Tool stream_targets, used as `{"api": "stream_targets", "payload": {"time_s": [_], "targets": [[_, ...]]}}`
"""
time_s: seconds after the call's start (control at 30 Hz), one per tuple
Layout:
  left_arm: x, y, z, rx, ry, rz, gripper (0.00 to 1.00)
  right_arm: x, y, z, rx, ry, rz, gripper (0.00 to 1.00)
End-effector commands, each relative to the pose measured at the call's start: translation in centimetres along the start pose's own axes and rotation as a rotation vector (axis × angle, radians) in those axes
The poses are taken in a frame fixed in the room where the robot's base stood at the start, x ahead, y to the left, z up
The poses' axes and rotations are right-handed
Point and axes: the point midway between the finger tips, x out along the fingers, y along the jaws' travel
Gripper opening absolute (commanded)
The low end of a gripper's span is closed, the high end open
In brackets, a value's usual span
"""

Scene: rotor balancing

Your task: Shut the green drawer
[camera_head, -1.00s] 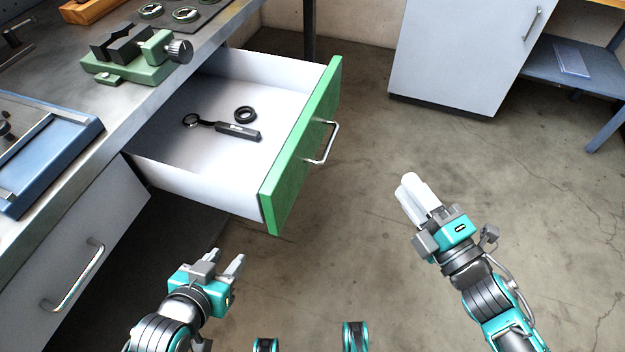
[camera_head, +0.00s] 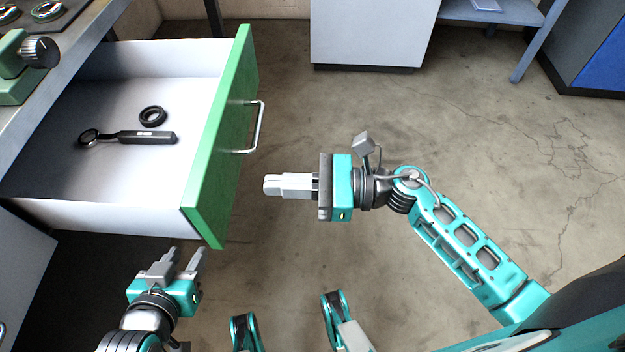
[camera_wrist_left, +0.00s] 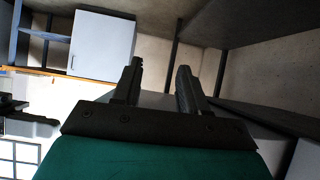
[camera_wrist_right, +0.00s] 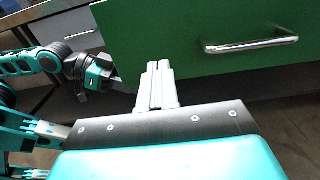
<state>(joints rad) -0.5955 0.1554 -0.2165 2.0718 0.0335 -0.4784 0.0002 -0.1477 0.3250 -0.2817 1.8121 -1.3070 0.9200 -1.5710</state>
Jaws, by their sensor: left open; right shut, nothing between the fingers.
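The green drawer (camera_head: 222,140) is pulled far out of the bench, with its green front facing right and a metal handle (camera_head: 256,127) on it. In the right wrist view the green front (camera_wrist_right: 150,40) and handle (camera_wrist_right: 250,45) fill the upper part. My right gripper (camera_head: 268,185) is shut and empty. It points left at the drawer front, a short gap away, nearer the front's lower end than the handle. My left gripper (camera_head: 186,252) is open and empty, just below the drawer's near side; its fingers (camera_wrist_left: 158,80) also show in the left wrist view.
Inside the drawer lie a black ring (camera_head: 152,116) and a black-handled magnifier-like tool (camera_head: 145,137). A green vise (camera_head: 22,60) stands on the bench at upper left. A white cabinet (camera_head: 370,35) stands at the back.

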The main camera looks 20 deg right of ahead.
Motion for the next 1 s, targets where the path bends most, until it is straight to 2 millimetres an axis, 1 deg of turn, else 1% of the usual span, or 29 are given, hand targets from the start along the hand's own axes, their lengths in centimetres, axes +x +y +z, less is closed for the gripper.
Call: {"api": "stream_targets", "payload": {"time_s": [0.03,0.1,0.2,0.33,0.5,1.0], "targets": [[0.0,0.0,0.0,0.0,-0.001,0.0,0.43,1.2,-0.1,0.1,0.001,-0.004,-0.001,0.0],[0.0,0.0,0.0,0.0,-0.001,-0.001,0.43,2.5,-0.1,0.1,0.0,-0.004,-0.001,0.0],[0.0,0.0,0.1,-0.001,-0.001,-0.001,0.43,4.1,0.0,0.1,0.003,-0.004,-0.001,0.0],[0.0,0.0,0.1,-0.002,-0.001,-0.001,0.43,5.4,-0.1,0.0,0.003,-0.002,-0.003,0.0],[0.1,0.0,0.1,-0.007,0.0,-0.002,0.43,6.1,-0.1,0.0,0.003,0.0,-0.003,0.0],[0.2,0.0,0.0,-0.009,0.003,-0.003,0.43,6.3,0.0,-0.1,0.003,0.0,-0.002,0.0]]}}
